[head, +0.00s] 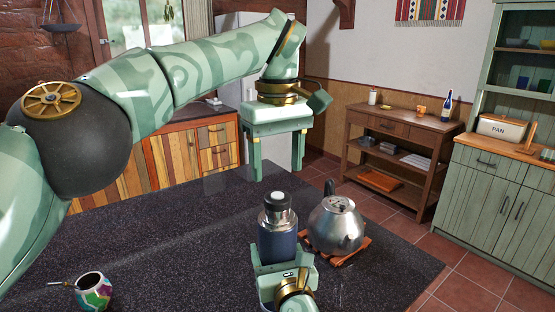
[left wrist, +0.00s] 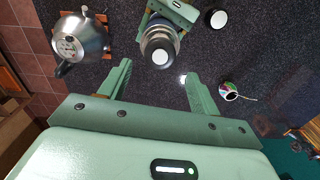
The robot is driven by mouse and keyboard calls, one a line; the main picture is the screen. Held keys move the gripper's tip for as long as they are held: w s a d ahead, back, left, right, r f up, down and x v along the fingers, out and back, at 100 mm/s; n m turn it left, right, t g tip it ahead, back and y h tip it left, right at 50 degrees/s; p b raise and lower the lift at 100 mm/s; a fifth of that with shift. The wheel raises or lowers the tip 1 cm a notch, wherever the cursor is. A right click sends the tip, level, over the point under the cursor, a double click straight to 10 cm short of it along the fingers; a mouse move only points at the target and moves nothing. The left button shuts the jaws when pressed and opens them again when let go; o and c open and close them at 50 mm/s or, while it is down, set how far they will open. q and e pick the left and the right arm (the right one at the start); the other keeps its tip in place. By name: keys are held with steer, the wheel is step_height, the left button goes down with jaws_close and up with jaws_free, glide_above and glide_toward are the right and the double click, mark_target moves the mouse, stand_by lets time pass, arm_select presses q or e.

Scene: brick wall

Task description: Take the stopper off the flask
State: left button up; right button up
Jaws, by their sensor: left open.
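The flask (head: 278,240) is dark blue with a steel collar and stands upright on the dark counter. Its stopper (head: 278,198) is in its top, dark-sided with a pale top; the left wrist view shows the pale top (left wrist: 160,57) inside the steel collar. My right gripper (head: 284,266) has its fingers on both sides of the flask's lower body. My left gripper (head: 277,172) is open and empty, pointing down above and beyond the flask, apart from it. In the left wrist view its fingertips (left wrist: 158,72) frame dark counter just past the stopper.
A steel kettle (head: 336,226) on a wooden trivet (head: 350,250) stands close to the right of the flask. A colourful cup with a straw (head: 93,290) stands at the front left. A round black, white-topped item (left wrist: 215,18) shows in the left wrist view.

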mark_target(277, 194)
arm_select(q)
steer(key=m, duration=0.2)
steer(key=shift+m, duration=0.3)
steer(key=shift+f+m, duration=0.2)
steer(key=shift+m, duration=0.1)
step_height(277, 194, down, 8)
steer(key=shift+r, duration=0.15)
